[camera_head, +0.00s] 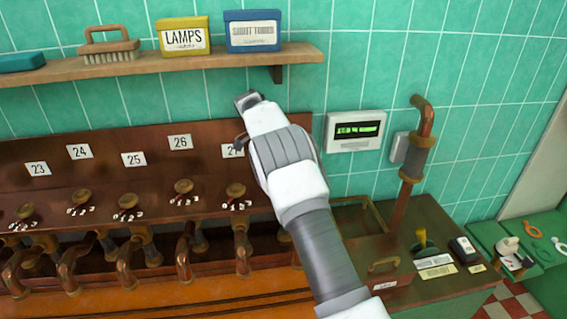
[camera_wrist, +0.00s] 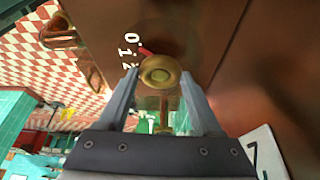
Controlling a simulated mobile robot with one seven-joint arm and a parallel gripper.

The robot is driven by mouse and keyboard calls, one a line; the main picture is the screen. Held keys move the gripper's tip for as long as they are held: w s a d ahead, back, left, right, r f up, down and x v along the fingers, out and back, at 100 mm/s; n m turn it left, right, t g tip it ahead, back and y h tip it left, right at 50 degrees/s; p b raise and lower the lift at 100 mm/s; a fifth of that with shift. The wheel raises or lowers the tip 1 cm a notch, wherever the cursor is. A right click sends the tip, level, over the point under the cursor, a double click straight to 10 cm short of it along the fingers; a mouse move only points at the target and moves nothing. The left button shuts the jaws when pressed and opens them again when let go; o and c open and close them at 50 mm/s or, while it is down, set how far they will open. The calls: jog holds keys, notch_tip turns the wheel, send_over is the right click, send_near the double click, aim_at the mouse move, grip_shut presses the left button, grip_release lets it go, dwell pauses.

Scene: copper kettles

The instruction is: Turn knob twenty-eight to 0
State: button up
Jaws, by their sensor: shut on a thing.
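In the wrist view my gripper (camera_wrist: 160,77) has its two fingers on either side of a round brass knob (camera_wrist: 159,73) and is shut on it. A red pointer (camera_wrist: 147,51) by the knob leans towards the 0 end of the white scale (camera_wrist: 124,50), where 0, 1 and 2 show. A number plate (camera_wrist: 264,152) is cut off at the edge, so its full number is unreadable. In the head view my arm hides the knob and the fingers. Plate 27 (camera_head: 231,150) is partly covered, and its knob (camera_head: 236,190) stands free to the left.
More knobs stand along the wooden panel (camera_head: 100,186) under plates 23 to 26, with copper pipes below. A shelf (camera_head: 130,72) with boxes and a brush hangs above. A green display (camera_head: 356,130) and an upright pipe (camera_head: 417,145) are right of my arm.

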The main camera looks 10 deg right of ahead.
jog(key=shift+r+m+p, duration=0.1)
jog(key=shift+m+p, duration=0.4)
jog(key=shift+m, duration=0.1)
jog(key=shift+g, duration=0.3)
jog(key=o, duration=1.4)
jog(key=shift+c, duration=0.2)
jog(key=p+v, duration=0.1)
jog(key=v, duration=0.6)
jog(key=shift+r, duration=0.15)
